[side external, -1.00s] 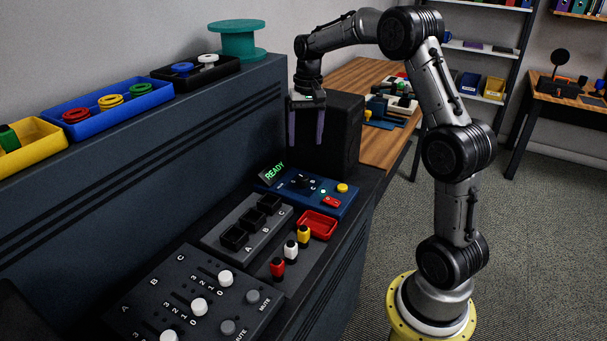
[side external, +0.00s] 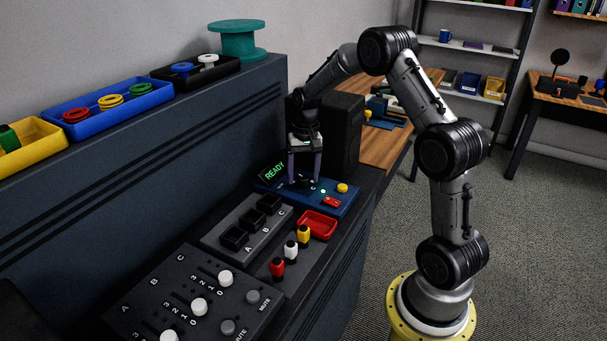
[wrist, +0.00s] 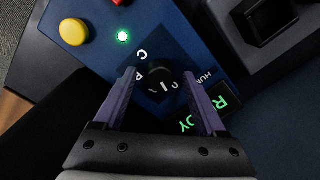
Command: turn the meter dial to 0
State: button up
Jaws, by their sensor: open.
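The blue meter box (side external: 338,206) stands on the dark bench beside a small screen reading READY (side external: 273,172). Its black dial (wrist: 158,84) shows in the wrist view between my fingers, with white marks and letters around it. I cannot read which mark the dial points to. My gripper (side external: 304,180) is over the box in the side view, pointing down, with its two purple fingers apart. In the wrist view my gripper (wrist: 168,100) has one finger on each side of the dial; I cannot tell whether they touch it.
A yellow button (wrist: 73,32) and a lit green light (wrist: 123,37) are on the box near the dial. A red switch (side external: 332,202) is on its front. A black block (side external: 343,135) stands close behind my gripper. A red tray (side external: 318,224) lies in front.

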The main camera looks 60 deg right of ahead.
aim_at(305, 176)
grip_shut()
jog(key=shift+n, duration=1.6)
grip_release()
notch_tip(305, 176, up, 14)
jog(key=shift+s+d, duration=0.15)
jog(key=shift+d, duration=0.1)
jog(key=shift+f, duration=0.1)
